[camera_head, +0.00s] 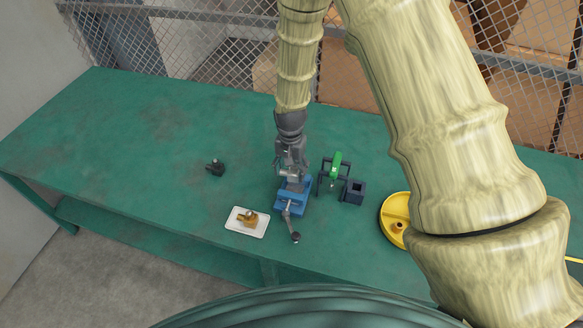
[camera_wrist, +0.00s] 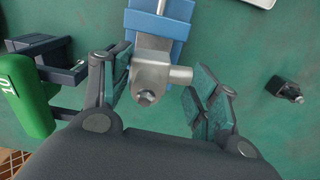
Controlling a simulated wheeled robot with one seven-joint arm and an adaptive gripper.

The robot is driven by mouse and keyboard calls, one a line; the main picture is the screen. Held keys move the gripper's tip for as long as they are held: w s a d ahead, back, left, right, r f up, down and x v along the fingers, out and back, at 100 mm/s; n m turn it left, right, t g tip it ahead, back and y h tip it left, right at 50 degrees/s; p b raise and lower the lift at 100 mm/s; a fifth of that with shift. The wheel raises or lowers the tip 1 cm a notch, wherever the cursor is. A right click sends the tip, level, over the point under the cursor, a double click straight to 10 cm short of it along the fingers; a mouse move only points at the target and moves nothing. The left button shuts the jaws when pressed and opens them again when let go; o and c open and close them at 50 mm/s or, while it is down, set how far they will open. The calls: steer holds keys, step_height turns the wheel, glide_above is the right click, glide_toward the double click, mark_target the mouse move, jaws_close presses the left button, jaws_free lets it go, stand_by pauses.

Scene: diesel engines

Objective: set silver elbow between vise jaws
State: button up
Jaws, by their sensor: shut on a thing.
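The silver elbow (camera_wrist: 152,78) is a grey metal fitting with a hex end toward the camera and a short pipe stub to the right. The blue vise (camera_wrist: 148,24) is directly beyond the elbow. In the head view, my gripper (camera_head: 291,172) points down over the vise (camera_head: 296,197), hiding the elbow and most of the jaws. Whether the elbow is between the jaws or just above them I cannot tell.
A green tool on a dark stand (camera_head: 335,165) and a dark square holder (camera_head: 355,191) stand close right of the vise. A white tray (camera_head: 235,227) with a brass fitting is front left, a small dark fitting (camera_head: 215,168) left, a yellow round tray (camera_head: 390,213) right.

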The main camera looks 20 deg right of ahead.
mark_target(291, 178)
steer(key=shift+w+f, duration=0.25)
steer(key=shift+f, duration=0.25)
steer(key=shift+f+b, duration=0.1)
steer(key=shift+b, duration=0.2)
steer(key=shift+s+f+b, duration=0.1)
steer(key=shift+s+b, duration=0.2)
steer(key=shift+s, duration=0.25)
steer(key=shift+f, duration=0.15)
steer(key=shift+w+f, duration=0.35)
steer(key=shift+f, duration=0.4)
steer(key=shift+s+f+b, duration=0.25)
steer(key=shift+f+b, duration=0.2)
steer(key=shift+b, duration=0.1)
steer(key=shift+w+f, duration=0.15)
steer(key=shift+f, duration=0.55)
steer(key=shift+f+b, duration=0.15)
steer(key=shift+b, duration=0.15)
